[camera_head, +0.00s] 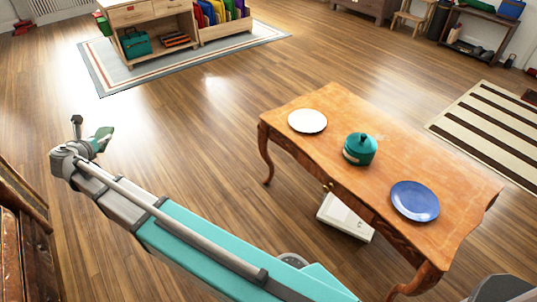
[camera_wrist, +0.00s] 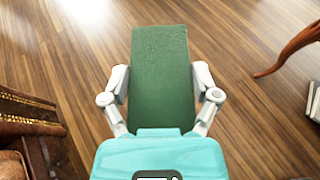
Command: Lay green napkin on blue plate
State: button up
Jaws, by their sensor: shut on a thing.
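My gripper (camera_wrist: 160,92) is shut on the green napkin (camera_wrist: 160,60), a flat dark green rectangle that sticks out past the fingers in the wrist view. In the head view the napkin (camera_head: 104,138) shows small at the end of my outstretched arm, at the left, above the bare floor. The blue plate (camera_head: 415,201) lies flat and empty on the right end of the wooden table (camera_head: 310,94). My gripper is far to the left of the plate and clear of the table.
A teal lidded pot (camera_head: 360,149) stands mid-table, between the blue plate and a white plate (camera_head: 307,121). Open floor lies between arm and table.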

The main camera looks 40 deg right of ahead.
aim_at(414, 201)
jog(key=k, duration=1.95)
jog(key=z, duration=1.35)
